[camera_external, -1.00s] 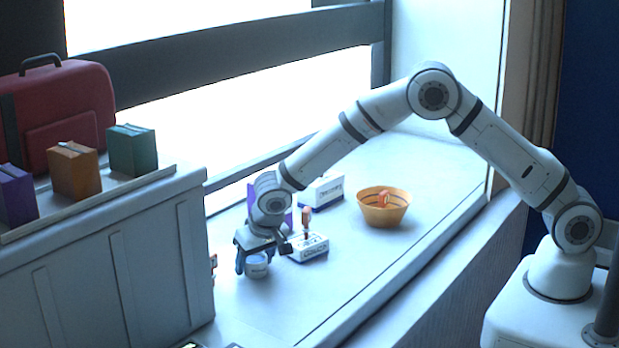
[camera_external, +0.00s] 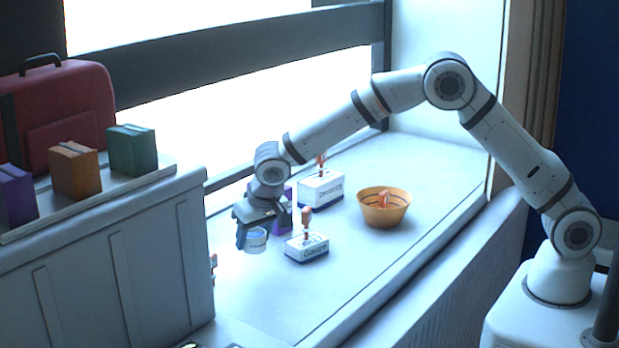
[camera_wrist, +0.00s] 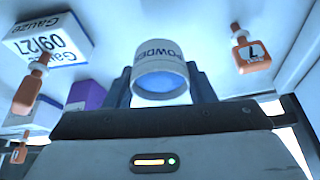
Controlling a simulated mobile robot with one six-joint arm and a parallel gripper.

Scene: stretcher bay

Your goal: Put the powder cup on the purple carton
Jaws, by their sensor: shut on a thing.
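In the wrist view the cup (camera_wrist: 160,72) reads "POWDER" and sits between both fingers. The purple carton (camera_external: 285,217) stands on the ledge just behind and to the right of my gripper, which hides much of it. In the wrist view the purple carton (camera_wrist: 85,95) shows left of the cup, partly behind a finger. The cup is apart from the carton.
A white gauze carton (camera_external: 306,249) with an orange bottle (camera_external: 306,217) stands right of my gripper. Another white carton (camera_external: 320,190) stands farther back. An orange bowl (camera_external: 383,214) is farther right. A grey crate (camera_external: 100,255) stands at left.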

